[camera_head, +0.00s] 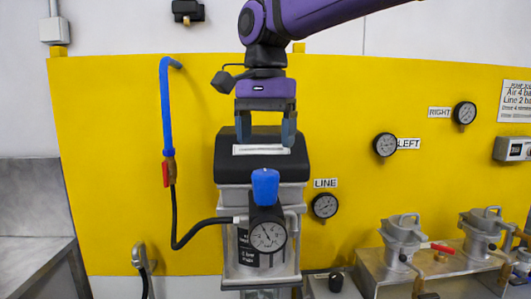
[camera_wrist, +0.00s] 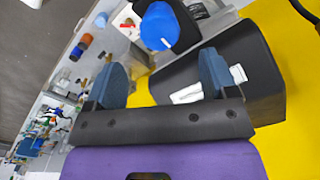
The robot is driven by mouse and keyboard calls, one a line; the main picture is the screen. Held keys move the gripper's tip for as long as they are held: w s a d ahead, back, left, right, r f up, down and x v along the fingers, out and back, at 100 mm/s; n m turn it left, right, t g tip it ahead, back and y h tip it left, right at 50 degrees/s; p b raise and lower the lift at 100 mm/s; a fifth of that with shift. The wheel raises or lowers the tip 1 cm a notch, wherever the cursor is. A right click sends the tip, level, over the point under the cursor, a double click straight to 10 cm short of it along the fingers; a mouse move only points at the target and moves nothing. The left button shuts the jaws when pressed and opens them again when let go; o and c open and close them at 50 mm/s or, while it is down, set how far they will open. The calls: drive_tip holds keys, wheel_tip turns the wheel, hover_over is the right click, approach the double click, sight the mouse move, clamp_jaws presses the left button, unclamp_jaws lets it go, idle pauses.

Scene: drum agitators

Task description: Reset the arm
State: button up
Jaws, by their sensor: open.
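My purple and black arm comes in from the top right in the head view. My gripper (camera_head: 266,130) points down in front of the black-topped regulator housing (camera_head: 230,165) on the yellow panel. Its two blue-grey fingers are apart with nothing between them. In the wrist view my gripper (camera_wrist: 158,78) is also open, with the blue knob (camera_wrist: 158,27) beyond the fingers and the black housing (camera_wrist: 260,65) behind the right finger. In the head view the blue knob (camera_head: 265,187) sits above a round gauge (camera_head: 268,235), below my fingertips and apart from them.
A blue pipe with a red valve lever (camera_head: 166,173) and black hose stands left of the housing. Gauges marked LINE (camera_head: 325,205), LEFT (camera_head: 386,145) and RIGHT (camera_head: 464,113) are on the yellow panel. Metal drum agitators (camera_head: 403,238) stand lower right. A steel bench (camera_head: 38,260) is at left.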

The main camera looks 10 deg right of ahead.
drive_tip(key=shift+r, duration=0.2)
drive_tip(key=s+d+f+n+t, duration=0.2)
drive_tip(key=s+d+f, duration=0.4)
drive_tip(key=s+d, duration=0.3)
drive_tip(key=s+d+f+n+t, duration=0.3)
drive_tip(key=s+d+f, duration=0.3)
drive_tip(key=d, duration=0.9)
drive_tip(key=s+n, duration=0.1)
drive_tip(key=s, duration=0.2)
drive_tip(key=shift+s+d+f, duration=0.3)
drive_tip(key=shift+f, duration=0.05)
